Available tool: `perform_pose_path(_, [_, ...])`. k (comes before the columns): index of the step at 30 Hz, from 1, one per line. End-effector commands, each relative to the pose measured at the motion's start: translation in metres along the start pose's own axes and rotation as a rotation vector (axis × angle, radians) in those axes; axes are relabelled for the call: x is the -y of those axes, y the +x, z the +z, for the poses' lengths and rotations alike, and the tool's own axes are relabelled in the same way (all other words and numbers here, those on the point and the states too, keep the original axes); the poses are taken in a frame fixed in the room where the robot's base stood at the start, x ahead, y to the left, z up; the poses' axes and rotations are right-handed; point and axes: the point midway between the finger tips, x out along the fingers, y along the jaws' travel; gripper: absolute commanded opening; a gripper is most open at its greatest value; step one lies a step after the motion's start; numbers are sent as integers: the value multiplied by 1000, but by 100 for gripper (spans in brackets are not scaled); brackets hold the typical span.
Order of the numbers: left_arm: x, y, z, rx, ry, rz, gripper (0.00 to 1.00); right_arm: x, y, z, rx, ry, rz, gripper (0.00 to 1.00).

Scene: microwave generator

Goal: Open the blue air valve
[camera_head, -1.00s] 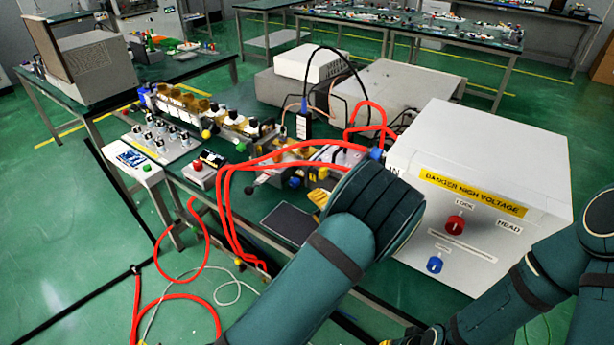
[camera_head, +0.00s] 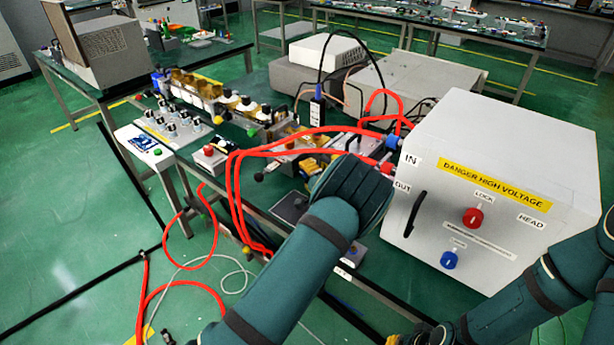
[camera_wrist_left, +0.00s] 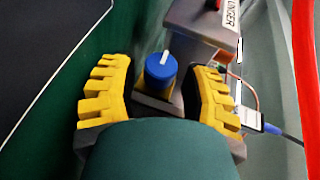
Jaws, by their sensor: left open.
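A blue knob (camera_wrist_left: 161,67) with a white mark on top sits on a grey block in the left wrist view. My left gripper (camera_wrist_left: 162,80) is open, with one yellow finger on each side of the knob. Gaps show between the knob and both fingers. In the head view, my left wrist hides the fingers and this knob. A different blue knob (camera_head: 449,260) is on the front of the white high-voltage box (camera_head: 500,190), below a red lock knob (camera_head: 473,217). Only a yellow piece of my right gripper (camera_head: 397,340) shows at the bottom edge.
Red hoses (camera_head: 235,190) loop over the bench edge and run to the box's left side. A red button box (camera_head: 209,156) and glass parts stand left of my wrist. In the wrist view, a labelled grey part (camera_wrist_left: 205,25) is close beyond the knob, and a red hose is at right.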

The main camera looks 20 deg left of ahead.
Motion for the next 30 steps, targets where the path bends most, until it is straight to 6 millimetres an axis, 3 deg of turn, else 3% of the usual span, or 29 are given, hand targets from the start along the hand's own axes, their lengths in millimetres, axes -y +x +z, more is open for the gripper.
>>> perform_pose_path(13, [1,9,0,-1,1,0,46,-1,2,0,-2,0,0,0])
perform_pose_path(17, [0,9,0,-1,0,0,1,-1,2,0,-2,0,0,0])
perform_pose_path(25, [1,9,0,-1,-1,1,0,0,1,0,-1,0,0,0])
perform_pose_path(30, [5,9,1,1,-17,40,0,5,-13,0,4,1,0,0])
